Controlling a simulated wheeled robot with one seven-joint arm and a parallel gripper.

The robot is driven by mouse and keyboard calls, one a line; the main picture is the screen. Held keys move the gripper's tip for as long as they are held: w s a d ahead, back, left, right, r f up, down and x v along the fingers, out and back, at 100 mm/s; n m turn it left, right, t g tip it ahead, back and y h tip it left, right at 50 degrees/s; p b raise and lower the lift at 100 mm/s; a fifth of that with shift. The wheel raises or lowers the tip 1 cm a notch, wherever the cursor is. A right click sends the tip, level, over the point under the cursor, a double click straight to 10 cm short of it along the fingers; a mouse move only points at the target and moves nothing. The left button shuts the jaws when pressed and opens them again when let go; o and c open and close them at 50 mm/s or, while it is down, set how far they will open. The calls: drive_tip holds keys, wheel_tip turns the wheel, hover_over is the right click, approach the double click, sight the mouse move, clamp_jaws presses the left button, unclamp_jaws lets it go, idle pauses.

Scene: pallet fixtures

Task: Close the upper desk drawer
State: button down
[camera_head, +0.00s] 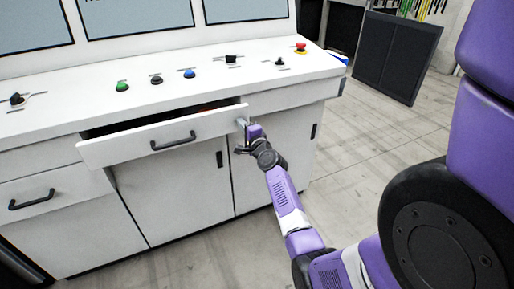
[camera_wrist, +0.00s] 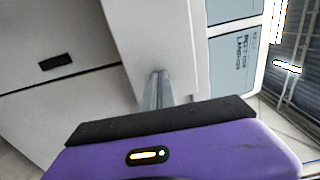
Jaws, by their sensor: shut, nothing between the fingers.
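The upper desk drawer (camera_head: 120,150) is pulled part way out of the white desk, with a dark gap showing behind its front. Its black handle (camera_head: 173,141) is in the middle of the front. My gripper (camera_head: 242,122) is shut and empty at the right end of the drawer front. I cannot tell whether the fingertips touch it. In the wrist view the closed grey fingers (camera_wrist: 157,90) point at a white panel, and the handle is not visible there.
The white desk top (camera_head: 60,110) carries several buttons and knobs, including a red emergency stop (camera_head: 301,48). Another drawer with a black handle (camera_head: 32,198) is at the left. Cabinet doors (camera_head: 180,200) are below. A dark panel (camera_head: 397,55) stands at the back right. The floor on the right is clear.

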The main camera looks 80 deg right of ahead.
drive_tip(key=b+x, duration=0.4)
drive_tip(key=x, duration=0.4)
drive_tip(key=shift+w+d+f, duration=0.15)
drive_tip(key=shift+w+d, duration=0.1)
drive_tip(key=shift+w, duration=0.05)
drive_tip(key=shift+w+d+r, duration=0.1)
drive_tip(key=shift+w+r, duration=0.05)
drive_tip(key=shift+r, duration=0.2)
